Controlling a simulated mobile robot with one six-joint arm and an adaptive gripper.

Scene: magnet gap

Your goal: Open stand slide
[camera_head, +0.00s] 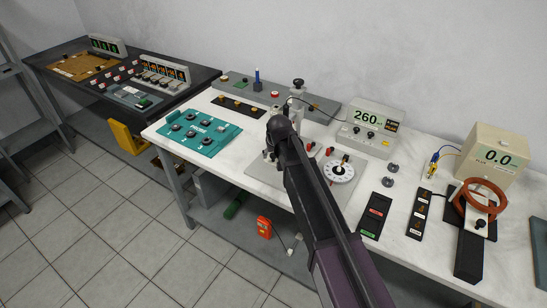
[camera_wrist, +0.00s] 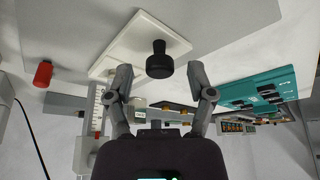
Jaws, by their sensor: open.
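In the wrist view, my gripper (camera_wrist: 162,78) is open, its two fingers spread apart. A black knob (camera_wrist: 159,58) on a white plate (camera_wrist: 122,48) lies between and just beyond the fingertips; I cannot tell if either finger touches it. The plate appears to be part of the stand slide. In the head view, my dark arm reaches over the grey stand base (camera_head: 263,172) on the white bench and hides much of the stand. A red knob (camera_wrist: 43,73) and a white graduated scale (camera_wrist: 94,112) show left of the gripper in the wrist view.
A white dial (camera_head: 340,171) sits right of my arm. The meter reading 260 (camera_head: 370,128) stands behind it. A teal panel (camera_head: 199,133) lies to the left. A cream box reading 0.0 (camera_head: 495,155) and an orange coil (camera_head: 481,199) are at right.

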